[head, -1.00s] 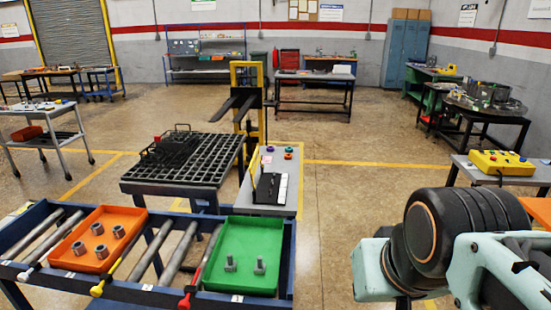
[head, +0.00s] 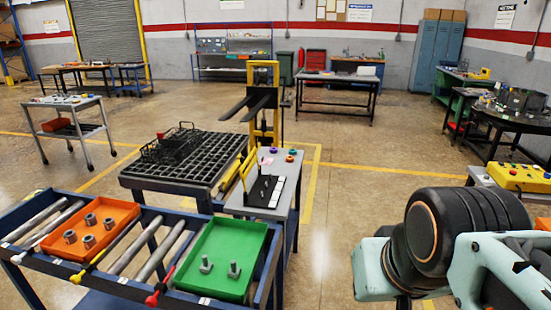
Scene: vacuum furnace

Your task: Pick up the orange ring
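A small orange-red object (head: 293,152), probably the orange ring, lies at the far end of the narrow grey table (head: 285,190) in the middle of the head view. A green ring-like piece (head: 290,159) is close in front of it, and a purple one (head: 273,150) is to its left. They are too small to make out their shape well. My arm's links fill the lower right of the picture, well to the right of and nearer than this table. My gripper is outside the view, so its opening and contents do not show.
A blue roller rack (head: 140,225) in the front left holds an orange tray (head: 62,240) of metal bushings and a green tray (head: 222,240) with two bolts. A dark grid-top table (head: 195,177) adjoins the grey table. Open floor (head: 350,215) lies right of it.

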